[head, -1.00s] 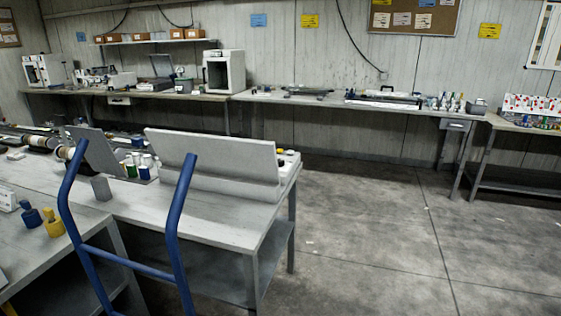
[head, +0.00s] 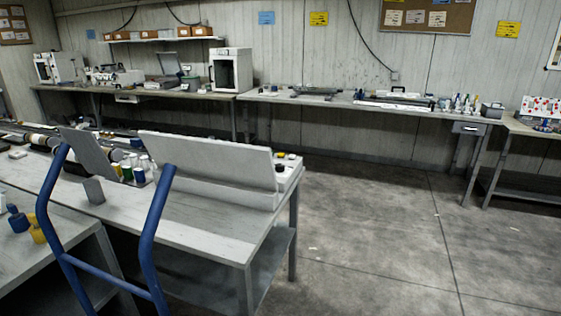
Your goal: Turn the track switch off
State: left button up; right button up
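No part that I can clearly make out as the track switch shows in the head view. A grey-white panelled unit (head: 205,160) stands on the near table, its tall back panel toward me. At its right end are small yellow and dark knobs or buttons (head: 285,157), too small to tell apart. A long track-like row of rollers (head: 45,142) lies on the table at the left. Neither of my grippers is in view.
A blue tubular handle frame (head: 152,225) stands in front of the near table (head: 200,225). Small bottles (head: 138,172) stand beside a tilted grey panel (head: 90,150). Benches with equipment (head: 340,100) line the back wall. Open concrete floor (head: 370,240) lies at the right.

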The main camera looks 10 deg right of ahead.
aim_at(279, 167)
jog(key=i+l, duration=0.15)
jog(key=l, duration=0.2)
jog(key=i+l+u, duration=0.15)
jog(key=i+l, duration=0.2)
jog(key=l, duration=0.3)
jog(key=i+l+u, duration=0.15)
jog(key=l, duration=0.2)
jog(key=i+l, duration=0.15)
jog(key=l, duration=0.25)
jog(key=i+l+u, duration=0.15)
jog(key=l, duration=0.2)
jog(key=i+l, duration=0.1)
jog(key=l, duration=0.3)
jog(key=i+l+u, duration=0.15)
jog(key=l, duration=0.2)
